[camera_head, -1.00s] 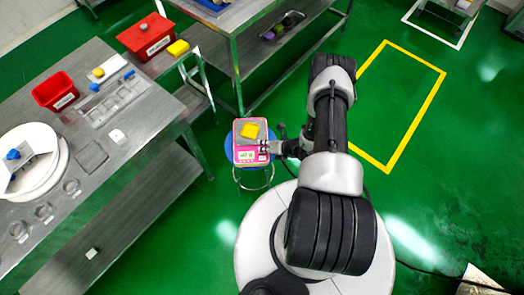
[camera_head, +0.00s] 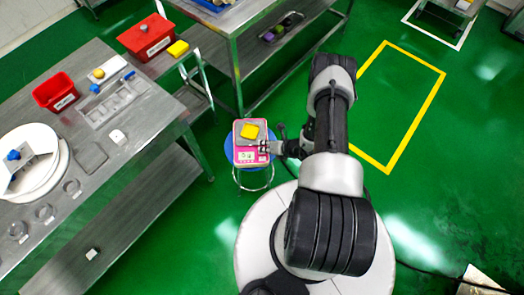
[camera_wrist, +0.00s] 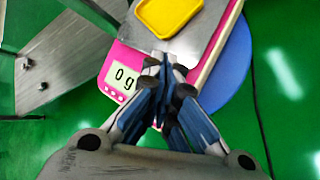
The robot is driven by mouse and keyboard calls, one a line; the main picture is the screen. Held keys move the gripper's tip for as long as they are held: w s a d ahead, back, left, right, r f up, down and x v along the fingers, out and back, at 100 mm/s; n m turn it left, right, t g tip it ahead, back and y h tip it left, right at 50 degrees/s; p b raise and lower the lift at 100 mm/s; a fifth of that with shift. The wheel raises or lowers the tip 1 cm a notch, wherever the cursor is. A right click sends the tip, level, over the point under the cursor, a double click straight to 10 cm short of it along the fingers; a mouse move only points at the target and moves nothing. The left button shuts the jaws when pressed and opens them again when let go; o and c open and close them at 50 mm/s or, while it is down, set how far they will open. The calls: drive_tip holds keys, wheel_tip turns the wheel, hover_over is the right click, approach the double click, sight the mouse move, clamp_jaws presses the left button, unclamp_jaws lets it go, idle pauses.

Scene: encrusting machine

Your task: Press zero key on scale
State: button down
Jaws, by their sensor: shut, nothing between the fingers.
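The pink scale (camera_head: 241,157) stands on a blue round stool in the head view, with a yellow tray (camera_head: 250,131) on its metal plate. In the wrist view the scale (camera_wrist: 122,58) has a display (camera_wrist: 124,78) that reads "0g", and the yellow tray (camera_wrist: 168,14) lies on the plate.
The blue stool (camera_wrist: 233,65) stands on open green floor. A steel table (camera_head: 60,212) with red bins and white round trays is at left. Another steel table (camera_head: 238,27) stands behind the stool. Free floor lies to the right.

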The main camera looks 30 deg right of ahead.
drive_tip(key=shift+r, duration=0.3)
drive_tip(key=shift+r+p, duration=1.9)
drive_tip(key=shift+r, duration=0.65)
